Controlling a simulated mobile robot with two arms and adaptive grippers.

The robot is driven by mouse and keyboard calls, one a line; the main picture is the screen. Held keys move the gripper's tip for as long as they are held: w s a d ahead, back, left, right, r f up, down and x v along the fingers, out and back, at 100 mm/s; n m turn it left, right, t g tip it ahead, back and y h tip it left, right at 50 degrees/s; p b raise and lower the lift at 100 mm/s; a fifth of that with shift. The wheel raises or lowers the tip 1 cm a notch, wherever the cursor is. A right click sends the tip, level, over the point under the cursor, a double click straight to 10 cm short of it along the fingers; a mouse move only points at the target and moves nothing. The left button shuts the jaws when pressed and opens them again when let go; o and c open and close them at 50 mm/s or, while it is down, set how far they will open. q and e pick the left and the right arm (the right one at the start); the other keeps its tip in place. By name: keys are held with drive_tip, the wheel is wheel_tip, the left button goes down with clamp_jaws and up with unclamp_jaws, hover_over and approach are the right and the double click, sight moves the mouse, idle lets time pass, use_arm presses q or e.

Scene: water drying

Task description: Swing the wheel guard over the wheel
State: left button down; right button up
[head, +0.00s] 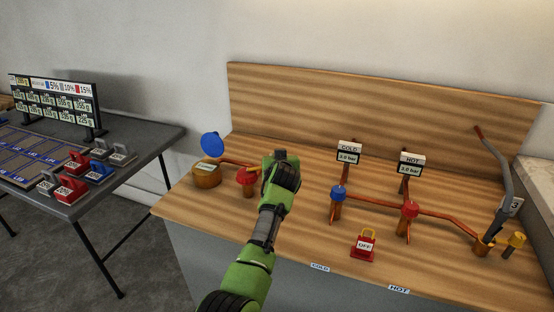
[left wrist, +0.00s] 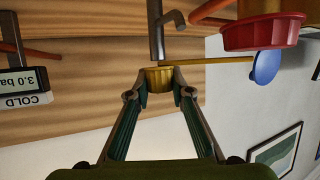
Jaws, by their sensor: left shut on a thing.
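My left gripper (head: 283,165) is above the left part of the wooden bench. In the left wrist view its fingers are closed on a ribbed yellow knob (left wrist: 159,80). A thin yellow bar (left wrist: 215,62) runs from the knob toward the red wheel (left wrist: 262,32) and a blue disc (left wrist: 268,67). In the head view the red wheel (head: 246,174) is just left of the gripper, and the blue disc (head: 212,144) stands tilted above a round copper pot (head: 207,178). I cannot tell for sure which part is the guard. My right gripper is out of view.
Right of the gripper are copper pipes with a blue knob (head: 338,193), a red knob (head: 410,209) and COLD (head: 349,146) and HOT (head: 412,158) gauges. A red OFF padlock-shaped tag (head: 363,246) sits in front. A grey hose (head: 497,165) stands far right. A dark table (head: 150,141) is left.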

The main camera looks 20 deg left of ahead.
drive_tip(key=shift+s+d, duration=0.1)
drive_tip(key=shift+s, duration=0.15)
use_arm(q)
drive_tip(key=c, duration=1.8)
unclamp_jaws()
drive_tip(key=shift+w, duration=0.1)
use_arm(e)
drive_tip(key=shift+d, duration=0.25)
use_arm(q)
drive_tip(key=shift+r, duration=0.1)
wheel_tip(320, 180, up, 10)
drive_tip(key=shift+f, duration=0.1)
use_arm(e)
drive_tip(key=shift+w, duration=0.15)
